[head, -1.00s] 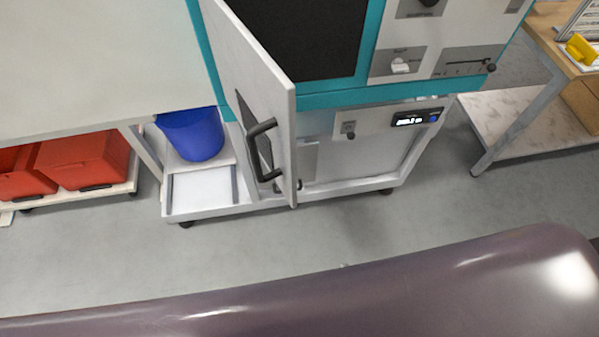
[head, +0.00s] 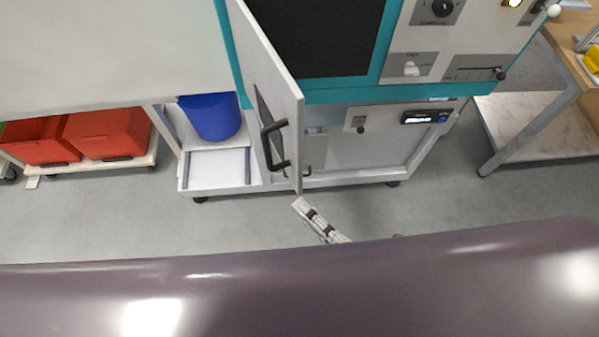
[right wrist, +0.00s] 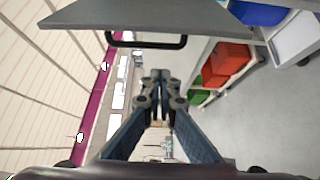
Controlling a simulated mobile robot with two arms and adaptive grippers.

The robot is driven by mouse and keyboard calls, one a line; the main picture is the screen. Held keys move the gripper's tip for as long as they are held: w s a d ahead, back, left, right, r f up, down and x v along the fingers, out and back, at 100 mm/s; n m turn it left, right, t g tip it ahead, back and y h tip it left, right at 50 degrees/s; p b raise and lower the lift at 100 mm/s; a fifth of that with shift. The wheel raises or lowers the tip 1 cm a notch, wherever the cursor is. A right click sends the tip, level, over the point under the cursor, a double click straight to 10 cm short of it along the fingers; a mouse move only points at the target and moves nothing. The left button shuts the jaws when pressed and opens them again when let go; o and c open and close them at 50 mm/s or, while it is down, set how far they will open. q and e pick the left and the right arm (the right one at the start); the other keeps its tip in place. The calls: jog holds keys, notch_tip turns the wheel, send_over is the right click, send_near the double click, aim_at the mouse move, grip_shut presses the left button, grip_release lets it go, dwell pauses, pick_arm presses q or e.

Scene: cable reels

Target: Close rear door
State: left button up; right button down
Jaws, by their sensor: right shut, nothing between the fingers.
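The rear door (head: 277,85) is a pale panel with a black bar handle (head: 273,145), and it stands swung open from the white and teal machine. In the right wrist view the door (right wrist: 170,20) runs across the top with its handle (right wrist: 146,42) below it. My right gripper (head: 302,206) is just below the door's lower edge in the head view; whether it touches is hard to tell. In the right wrist view its fingers (right wrist: 160,78) are together and hold nothing, apart from the handle. My left gripper is not in view.
A blue bucket (head: 212,114) stands on the machine's lower shelf, left of the door. Red bins (head: 107,130) sit on a low cart at the left. A wooden-topped table (head: 570,55) stands at the right. Grey floor (head: 420,210) in front is clear.

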jog(key=p+x, duration=0.2)
jog(key=x, duration=0.5)
jog(key=p, duration=0.2)
send_over(300, 179)
jog(key=s, duration=0.2)
jog(key=shift+s+a, duration=0.1)
jog(key=shift+s, duration=0.1)
jog(key=shift+a, duration=0.15)
